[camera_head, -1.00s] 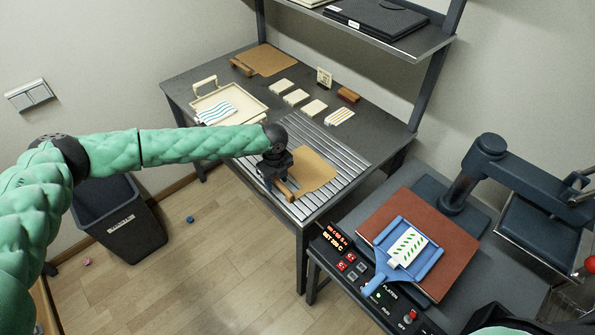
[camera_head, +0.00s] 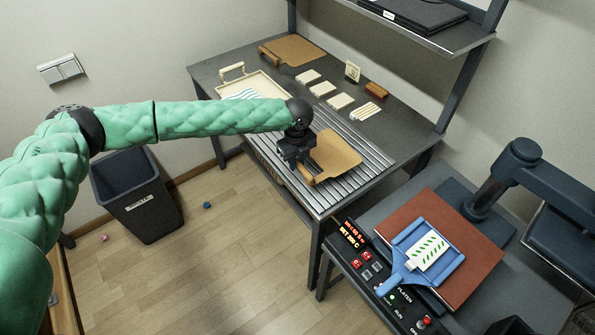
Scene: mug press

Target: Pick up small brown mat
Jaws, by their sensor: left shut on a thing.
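The small brown mat (camera_head: 337,156) is a tan sheet with a wooden bar along its near left edge. It is over the slatted metal rack (camera_head: 355,184) at the front of the dark table. My left gripper (camera_head: 307,173) comes down at that edge and is shut on the mat by its bar. The fingertips are partly hidden, and I cannot tell whether the mat is clear of the slats. My right gripper is not clearly in view.
A similar brown mat (camera_head: 293,49) lies at the table's back. A cream tray (camera_head: 273,85) and several small pale blocks lie between. At right, a heat press (camera_head: 505,180) has a blue holder (camera_head: 447,268) on its red-brown pad (camera_head: 480,266). A bin (camera_head: 140,205) stands on the floor.

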